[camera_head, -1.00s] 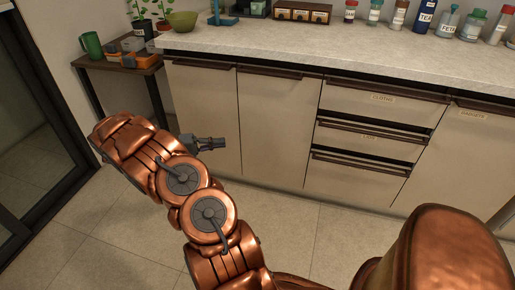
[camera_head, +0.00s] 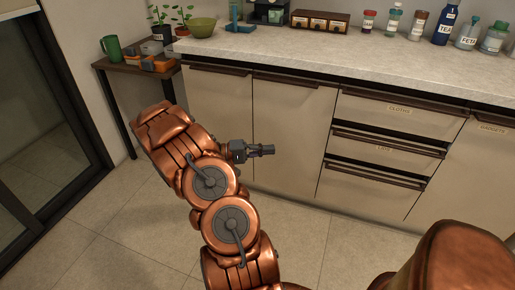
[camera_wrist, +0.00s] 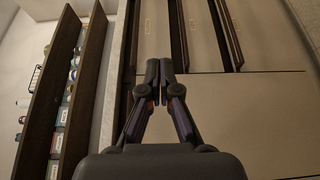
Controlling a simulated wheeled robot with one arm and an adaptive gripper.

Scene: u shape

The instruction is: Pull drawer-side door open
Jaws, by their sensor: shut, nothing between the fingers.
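The drawer-side door (camera_head: 292,125) is a beige cabinet panel just left of the drawers, with a dark handle strip (camera_head: 288,78) along its top edge. It looks closed. My gripper (camera_head: 270,150) is in front of its left part, below the handle level, pointing right. No contact with the door can be made out. In the wrist view my gripper (camera_wrist: 160,66) has its fingertips together with nothing between them. A beige panel, which appears to be this door (camera_wrist: 240,120), spreads behind and right of the fingers, with the drawers above it.
Three drawers (camera_head: 385,148) with dark handles sit right of the door. Another door (camera_head: 215,115) is on its left. The counter (camera_head: 330,62) above holds jars and bottles. A small side table (camera_head: 130,66) stands at the left. Bare floor (camera_head: 130,235) lies in front.

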